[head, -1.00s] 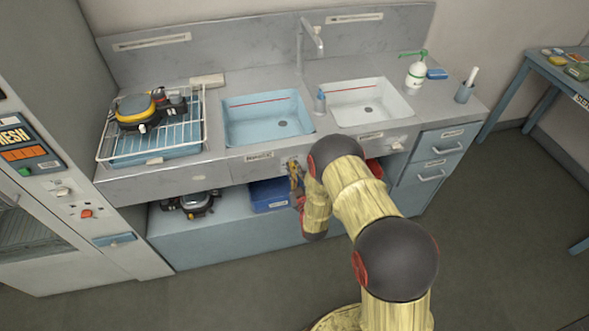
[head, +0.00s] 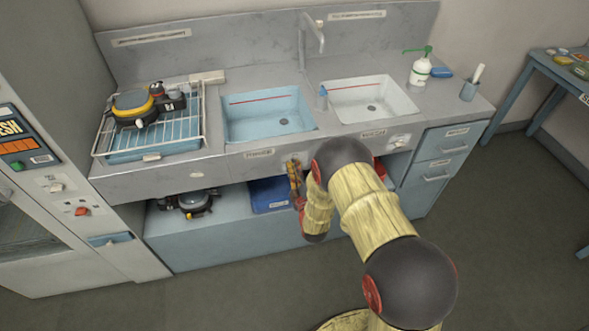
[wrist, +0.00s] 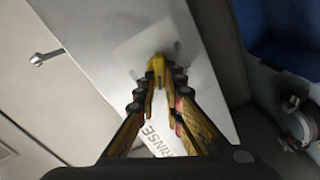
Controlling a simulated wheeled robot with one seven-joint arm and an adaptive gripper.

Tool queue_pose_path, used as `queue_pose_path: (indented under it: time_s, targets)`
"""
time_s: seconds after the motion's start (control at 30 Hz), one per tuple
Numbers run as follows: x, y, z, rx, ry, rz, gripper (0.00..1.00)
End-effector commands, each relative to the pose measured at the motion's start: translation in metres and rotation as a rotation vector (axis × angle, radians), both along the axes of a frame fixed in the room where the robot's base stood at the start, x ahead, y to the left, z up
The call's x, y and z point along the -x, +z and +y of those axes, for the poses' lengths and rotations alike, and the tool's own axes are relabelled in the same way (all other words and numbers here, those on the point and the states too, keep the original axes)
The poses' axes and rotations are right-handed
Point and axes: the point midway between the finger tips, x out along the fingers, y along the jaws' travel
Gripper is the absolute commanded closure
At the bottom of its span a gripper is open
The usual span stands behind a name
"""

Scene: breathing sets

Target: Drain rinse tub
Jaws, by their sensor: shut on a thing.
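A blue tub (head: 265,108) is set into the left of the counter, with a drain hole in its floor and a red line inside. A white tub (head: 370,97) sits to its right. My gripper (head: 295,173) is at the counter front below the blue tub's right end, partly hidden by my arm. In the wrist view my gripper (wrist: 157,88) is shut on a yellow handle (wrist: 157,63) against a pale plate. A label (wrist: 158,142) reading RINSE lies between the fingers. The labels in the head view are too small to read surely.
A wire rack (head: 185,140) holds yellow-black gear at the left. A blue bin (head: 268,196) and more gear (head: 192,201) sit on the shelf below. Drawers (head: 437,172) stand at the right. A faucet (head: 312,35) rises behind the tubs.

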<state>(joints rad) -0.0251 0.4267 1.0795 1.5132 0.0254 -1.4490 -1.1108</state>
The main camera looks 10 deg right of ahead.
Motion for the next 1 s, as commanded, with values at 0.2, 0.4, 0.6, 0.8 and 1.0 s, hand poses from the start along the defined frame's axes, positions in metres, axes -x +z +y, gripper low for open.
queue_pose_path:
  time_s: [0.2, 0.4, 0.6, 0.8, 1.0]
  targets:
    - [-0.0003, -0.0005, 0.0008, 0.040, 0.001, 0.000, 1.00]
    - [-0.0002, -0.0004, 0.0008, 0.045, 0.001, 0.000, 1.00]
    - [-0.0002, -0.0003, 0.0009, 0.045, 0.001, 0.000, 1.00]
    - [-0.0002, -0.0004, 0.0007, 0.044, 0.001, 0.000, 0.79]
    - [-0.0001, -0.0005, 0.0005, 0.044, 0.000, 0.000, 0.72]
